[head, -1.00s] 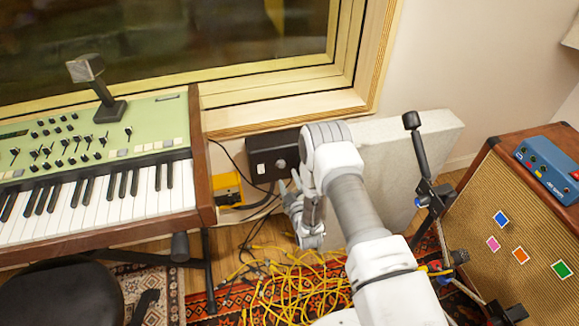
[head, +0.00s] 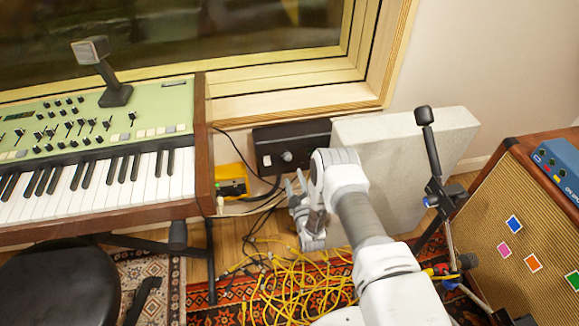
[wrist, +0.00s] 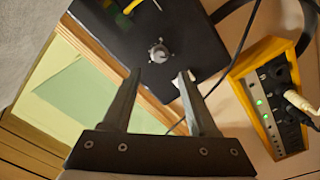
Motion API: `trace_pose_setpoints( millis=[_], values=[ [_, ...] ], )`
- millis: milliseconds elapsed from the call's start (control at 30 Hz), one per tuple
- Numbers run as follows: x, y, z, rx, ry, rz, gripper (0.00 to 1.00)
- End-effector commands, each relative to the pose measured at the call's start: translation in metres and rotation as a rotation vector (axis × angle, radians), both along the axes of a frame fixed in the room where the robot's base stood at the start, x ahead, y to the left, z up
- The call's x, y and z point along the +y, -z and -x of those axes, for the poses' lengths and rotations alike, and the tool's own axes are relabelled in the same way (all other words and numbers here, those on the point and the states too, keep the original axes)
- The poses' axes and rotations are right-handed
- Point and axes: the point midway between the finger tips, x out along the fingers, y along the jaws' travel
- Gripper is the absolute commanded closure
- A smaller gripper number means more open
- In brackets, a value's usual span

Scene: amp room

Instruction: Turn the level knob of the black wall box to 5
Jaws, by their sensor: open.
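The black wall box (head: 275,137) is on the wall under the window, right of the keyboard. Its silver level knob (head: 287,156) shows on the front. In the wrist view the box (wrist: 190,35) fills the top and its knob (wrist: 159,52) lies just beyond and between my fingertips. My gripper (wrist: 160,78) is open and empty, and I see no contact with the knob. In the head view my gripper (head: 294,184) is just below the box. The marks around the knob are too small to read.
A yellow power unit (head: 232,181) with plugged cables stands left of the box; it also shows in the wrist view (wrist: 270,95). A pale panel (head: 400,150) leans right of my arm. A black stand (head: 432,160), an amp (head: 520,220) and tangled yellow cables (head: 290,285) surround me.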

Motion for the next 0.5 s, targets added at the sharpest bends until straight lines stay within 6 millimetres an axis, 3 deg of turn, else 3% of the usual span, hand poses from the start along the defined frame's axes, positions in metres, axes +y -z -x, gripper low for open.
trace_pose_setpoints(
  millis=[200, 500],
  values=[
    [0.012, 0.003, -0.046, -0.004, 0.001, 0.000, 0.41],
    [0.022, 0.000, -0.078, -0.001, 0.001, 0.000, 0.41]
  ],
)
